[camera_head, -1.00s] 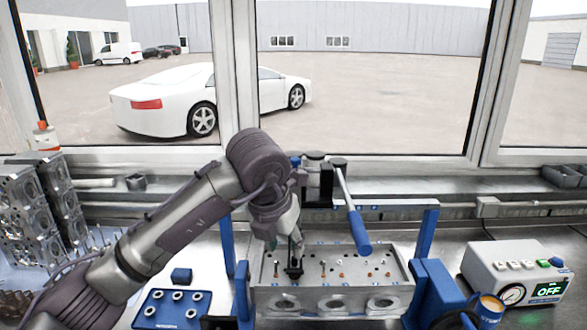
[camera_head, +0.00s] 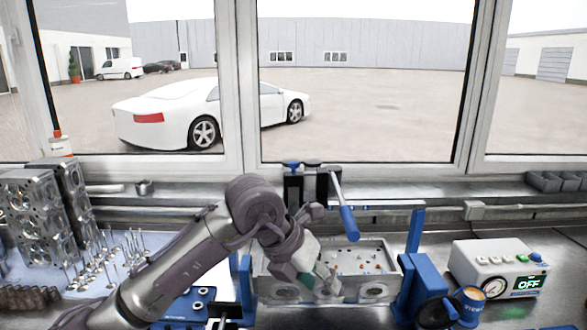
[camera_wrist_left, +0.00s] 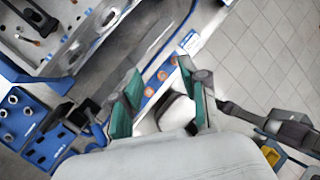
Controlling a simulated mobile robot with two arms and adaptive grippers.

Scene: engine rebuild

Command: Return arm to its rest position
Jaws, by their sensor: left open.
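My left arm (camera_head: 180,265) reaches in from the lower left, and its gripper (camera_head: 318,283) is in front of the near side of the metal cylinder head (camera_head: 362,244). The gripper's teal fingers (camera_wrist_left: 162,95) stand apart in the wrist view, with nothing between them. The cylinder head sits in a blue fixture (camera_head: 417,262) and shows small pins and holes on top; in the wrist view it is at the upper left (camera_wrist_left: 80,22), apart from the fingers. My right gripper is not in view.
A blue-handled lever (camera_head: 347,218) rises behind the cylinder head. Cylinder heads (camera_head: 35,215) and valves (camera_head: 110,255) stand at the left.

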